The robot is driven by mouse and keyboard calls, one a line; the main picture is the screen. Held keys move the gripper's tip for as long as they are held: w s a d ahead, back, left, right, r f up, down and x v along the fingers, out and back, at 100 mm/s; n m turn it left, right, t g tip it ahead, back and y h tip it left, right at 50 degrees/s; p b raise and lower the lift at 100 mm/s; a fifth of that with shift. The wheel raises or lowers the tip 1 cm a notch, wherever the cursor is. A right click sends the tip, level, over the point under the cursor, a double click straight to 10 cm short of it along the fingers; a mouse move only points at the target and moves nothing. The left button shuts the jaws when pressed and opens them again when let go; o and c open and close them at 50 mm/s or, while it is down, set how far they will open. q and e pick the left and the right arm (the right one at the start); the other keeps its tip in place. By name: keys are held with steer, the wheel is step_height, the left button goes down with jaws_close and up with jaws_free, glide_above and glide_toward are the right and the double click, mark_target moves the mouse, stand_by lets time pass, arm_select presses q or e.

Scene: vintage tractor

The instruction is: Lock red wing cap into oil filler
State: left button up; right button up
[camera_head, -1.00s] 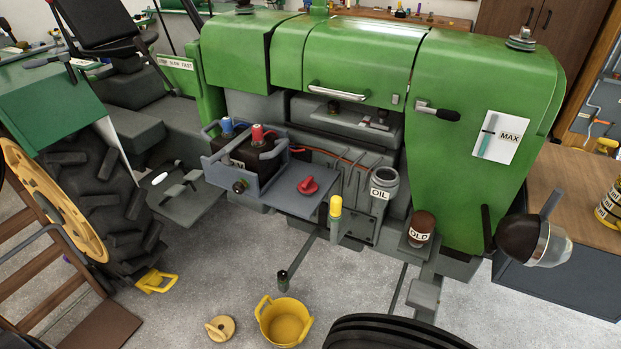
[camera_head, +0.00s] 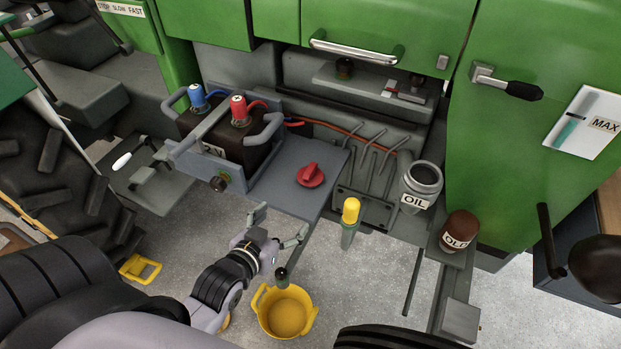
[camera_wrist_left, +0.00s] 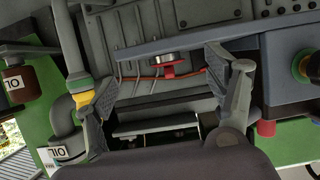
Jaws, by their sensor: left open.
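The red wing cap (camera_head: 310,175) sits on the grey-blue shelf (camera_head: 290,200) beside the battery. The grey oil filler (camera_head: 422,182), labelled OIL, stands open-topped to its right on the engine side. My left gripper (camera_head: 281,225) is open and empty, in front of the shelf and lower in the picture than the cap. In the left wrist view the red wing cap (camera_wrist_left: 168,71) appears between the two spread fingers, beyond their tips, and the oil filler (camera_wrist_left: 62,117) is at the left. My right gripper is not in view.
A yellow-topped post (camera_head: 350,212) stands between shelf and filler. A brown jar (camera_head: 459,231) labelled OLD is right of it. The battery (camera_head: 225,135) with red and blue terminals borders the shelf on the left. A yellow bucket (camera_head: 284,311) is on the floor below.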

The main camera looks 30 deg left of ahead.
arm_select(q)
step_height(320, 180, up, 6)
steer(key=t, duration=0.1)
glide_toward(308, 173)
steer(key=x, duration=0.5)
steer(key=shift+w+f+p, duration=0.1)
steer(key=shift+w+p, duration=0.25)
steer(key=shift+p, duration=0.05)
steer(key=shift+x, duration=0.85)
steer(key=x, duration=0.4)
steer(key=shift+w+a+f+p, duration=0.1)
steer(key=shift+p, duration=0.2)
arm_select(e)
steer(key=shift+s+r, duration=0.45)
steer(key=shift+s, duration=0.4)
arm_select(q)
steer(key=shift+c, duration=0.2)
steer(key=c, duration=1.7)
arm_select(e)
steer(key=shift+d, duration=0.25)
